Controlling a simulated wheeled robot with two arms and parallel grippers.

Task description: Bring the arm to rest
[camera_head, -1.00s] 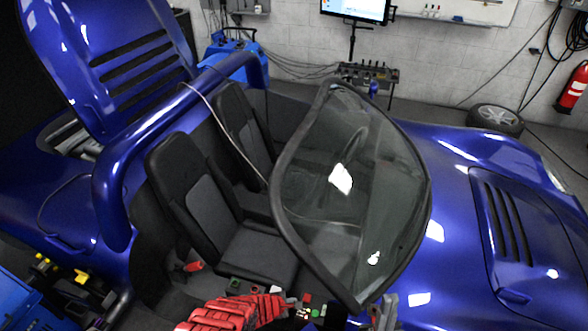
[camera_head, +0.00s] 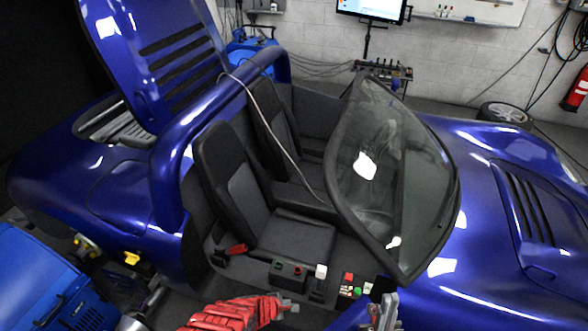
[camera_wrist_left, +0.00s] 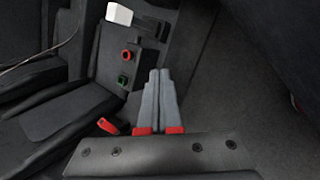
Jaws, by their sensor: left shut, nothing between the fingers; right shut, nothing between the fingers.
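My left gripper (camera_head: 286,305), on a red arm, is at the bottom of the head view, by the open side of the blue car. In the left wrist view its two grey fingers (camera_wrist_left: 160,92) are together with nothing between them. They point toward a dark panel with a red button (camera_wrist_left: 126,55) and a green button (camera_wrist_left: 122,81), apart from both as far as I can tell. My right gripper (camera_head: 388,308) is at the bottom edge, right of the left one, in front of the windshield's lower end. It is shut and partly cut off by the frame.
The blue car (camera_head: 500,290) fills the view, with black seats (camera_head: 232,185) and a windshield (camera_head: 395,170). A white-topped lever (camera_head: 320,271) and a small box with coloured buttons (camera_head: 356,287) stand close to my grippers. A blue cabinet (camera_head: 45,280) is at lower left.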

